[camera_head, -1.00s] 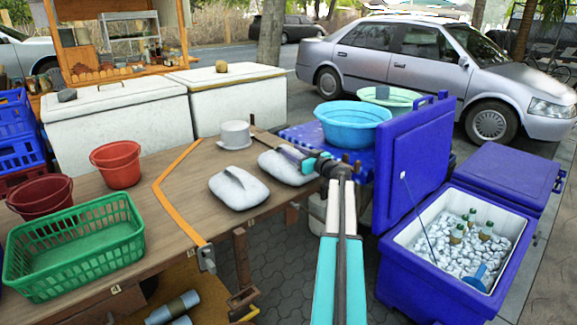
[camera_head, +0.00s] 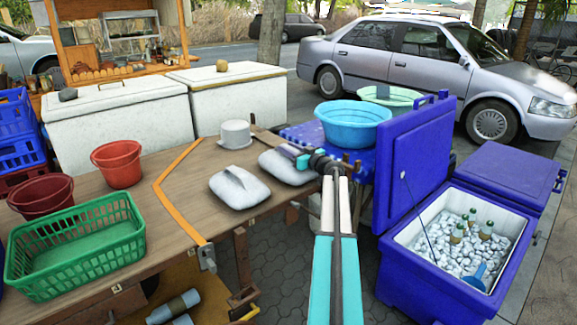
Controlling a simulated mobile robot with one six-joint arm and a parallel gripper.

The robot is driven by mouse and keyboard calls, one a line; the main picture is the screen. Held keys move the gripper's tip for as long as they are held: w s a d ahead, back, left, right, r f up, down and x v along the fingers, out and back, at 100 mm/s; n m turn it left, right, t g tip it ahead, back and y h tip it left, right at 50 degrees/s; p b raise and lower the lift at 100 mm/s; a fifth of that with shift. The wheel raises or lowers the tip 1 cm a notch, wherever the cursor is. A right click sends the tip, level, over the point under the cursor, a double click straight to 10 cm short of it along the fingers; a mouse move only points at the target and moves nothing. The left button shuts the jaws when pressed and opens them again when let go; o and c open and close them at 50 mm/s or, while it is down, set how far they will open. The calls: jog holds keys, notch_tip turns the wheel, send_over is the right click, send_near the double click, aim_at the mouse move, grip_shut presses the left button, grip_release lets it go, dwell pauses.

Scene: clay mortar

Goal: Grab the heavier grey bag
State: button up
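Two pale grey bags lie on the wooden table. The nearer bag (camera_head: 240,188) has a raised ridge on top and nothing touches it. The farther bag (camera_head: 284,171) lies to its right at the table's right edge, partly covered by the end of my arm. My gripper (camera_head: 292,153) is over or just behind this farther bag, pointing left. Its fingers are too small and blended with the things behind to tell open from shut. I cannot tell whether it touches the bag. Which bag is heavier does not show.
A white hat-like object (camera_head: 236,135) stands behind the bags, with a dark flat strip (camera_head: 268,141) beside it. Red buckets (camera_head: 117,163) and a green basket (camera_head: 75,250) stand left. A blue cooler lid (camera_head: 415,160) rises close to my arm's right. The table's middle is clear.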

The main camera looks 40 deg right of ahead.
grip_shut()
jog(key=shift+r, duration=0.1)
dwell(1.1)
